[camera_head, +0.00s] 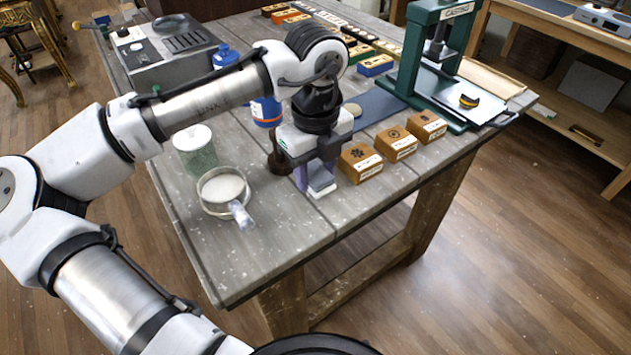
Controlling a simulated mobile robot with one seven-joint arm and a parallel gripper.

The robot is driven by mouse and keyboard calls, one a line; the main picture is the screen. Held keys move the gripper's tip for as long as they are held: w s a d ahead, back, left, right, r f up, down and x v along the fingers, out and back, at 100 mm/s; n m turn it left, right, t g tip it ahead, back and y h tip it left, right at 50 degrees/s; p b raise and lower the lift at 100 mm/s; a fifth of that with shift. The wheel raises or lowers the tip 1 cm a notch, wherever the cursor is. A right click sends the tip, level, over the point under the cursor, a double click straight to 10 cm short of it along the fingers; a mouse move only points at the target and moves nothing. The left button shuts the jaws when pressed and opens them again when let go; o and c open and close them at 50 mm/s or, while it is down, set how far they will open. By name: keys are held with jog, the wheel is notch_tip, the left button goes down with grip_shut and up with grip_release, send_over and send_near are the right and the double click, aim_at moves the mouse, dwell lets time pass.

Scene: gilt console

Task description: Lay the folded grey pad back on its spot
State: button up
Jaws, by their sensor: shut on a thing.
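My gripper (316,180) points down over the near part of the grey wooden table (270,240). It is shut on a small folded grey pad (320,178), which shows between the fingers and has a pale lower edge. The pad is at or just above the tabletop; I cannot tell whether it touches. The pad's spot is not clearly marked in this view. Part of the pad is hidden by the fingers.
Orange-brown stamped blocks (361,163) stand close right of my gripper. A dark knob-like object (280,158) is close left. A green press (430,60) stands behind. The table's front is clear.

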aim_at(315, 185)
jog(key=shift+f, duration=1.8)
jog(key=shift+f, duration=0.2)
jog(key=o, duration=0.9)
jog(key=shift+r, duration=0.15)
notch_tip(315, 185, up, 12)
jog(key=shift+r+b, duration=0.1)
jog(key=shift+b, duration=0.35)
